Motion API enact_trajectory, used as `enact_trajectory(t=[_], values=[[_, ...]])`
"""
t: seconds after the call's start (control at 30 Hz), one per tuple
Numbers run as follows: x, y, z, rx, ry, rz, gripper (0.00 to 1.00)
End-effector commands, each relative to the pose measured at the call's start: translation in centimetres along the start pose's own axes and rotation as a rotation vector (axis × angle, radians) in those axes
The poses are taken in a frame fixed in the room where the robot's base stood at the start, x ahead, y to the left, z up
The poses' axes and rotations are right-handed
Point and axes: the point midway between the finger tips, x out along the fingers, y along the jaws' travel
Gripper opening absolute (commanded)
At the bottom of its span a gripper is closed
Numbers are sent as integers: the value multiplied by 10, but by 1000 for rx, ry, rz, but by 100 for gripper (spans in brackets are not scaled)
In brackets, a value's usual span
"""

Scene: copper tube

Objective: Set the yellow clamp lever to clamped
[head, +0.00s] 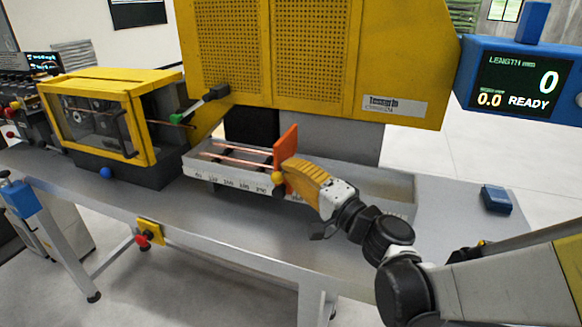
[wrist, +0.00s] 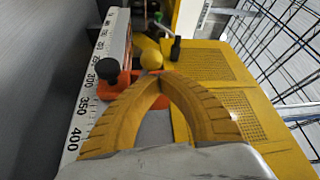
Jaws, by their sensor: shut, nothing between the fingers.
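The yellow clamp lever shows as a round yellow knob (head: 278,178) at the foot of the upright orange stop plate (head: 286,160) on the measuring trough. In the wrist view the yellow knob (wrist: 151,55) sits just beyond my fingertips, by the orange stop (wrist: 120,85). The rest of the lever is hidden, so its exact setting cannot be told. My gripper (head: 290,171), with ridged yellow fingers, reaches in from the right close to the plate and knob. In the wrist view my gripper (wrist: 155,78) is shut and empty. I cannot tell whether it touches the knob.
A black knob (wrist: 107,68) stands left of my fingertips. Copper tubes (head: 235,158) lie in the trough (head: 400,186). The yellow machine housing (head: 300,50) rises behind.

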Motion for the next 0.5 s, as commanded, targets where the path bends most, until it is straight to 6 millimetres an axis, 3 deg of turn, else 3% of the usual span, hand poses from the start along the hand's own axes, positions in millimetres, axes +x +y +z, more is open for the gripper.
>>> enact_trajectory(t=[0.27, 0.5], values=[[1, -1, 0, 0, -3, 0, 0], [12, -14, -22, 0, -1, 0, 0]])
